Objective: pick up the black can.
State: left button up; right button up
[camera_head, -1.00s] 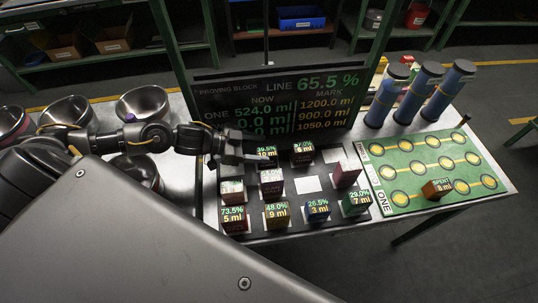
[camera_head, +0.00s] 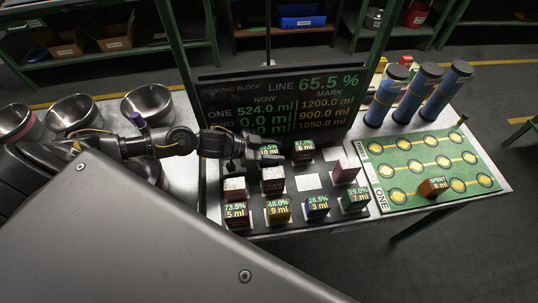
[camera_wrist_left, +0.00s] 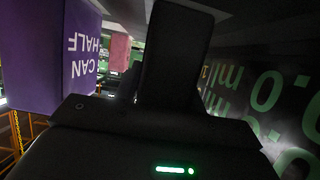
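I cannot make out a black can for sure in either view. Several small labelled cubes stand in rows on a dark board (camera_head: 290,207). My left gripper (camera_head: 262,158) is low over the board's far left part, beside a dark cube with a green and yellow label (camera_head: 270,149), which it partly covers. Whether it touches that cube is hidden. In the left wrist view a dark finger (camera_wrist_left: 175,55) stands in the middle, and its opening cannot be judged. A purple block with upside-down lettering (camera_wrist_left: 68,50) is close at the left. My right gripper is not in view.
A dark display panel (camera_head: 280,104) stands right behind the board. A green mat with yellow discs (camera_head: 428,165) lies to the right, with a brown cube (camera_head: 433,187) on it. Blue cylinders (camera_head: 420,92) stand behind it. Metal bowls (camera_head: 147,104) are at the left.

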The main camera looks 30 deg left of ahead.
pick_arm(q)
jog(key=c, duration=0.7)
jog(key=shift+r, duration=0.1)
jog(key=shift+r, duration=0.45)
jog(key=s+d+r, duration=0.1)
jog(key=d+r, duration=0.3)
jog(key=s+d+r, duration=0.1)
jog(key=d+r, duration=0.3)
jog(key=d, duration=0.1)
jog(key=s+d+r, duration=0.1)
jog(key=d+r, duration=0.3)
jog(key=shift+s+d+r+b, duration=0.1)
jog(key=shift+s+d+b, duration=0.15)
jog(key=shift+s+b, duration=0.1)
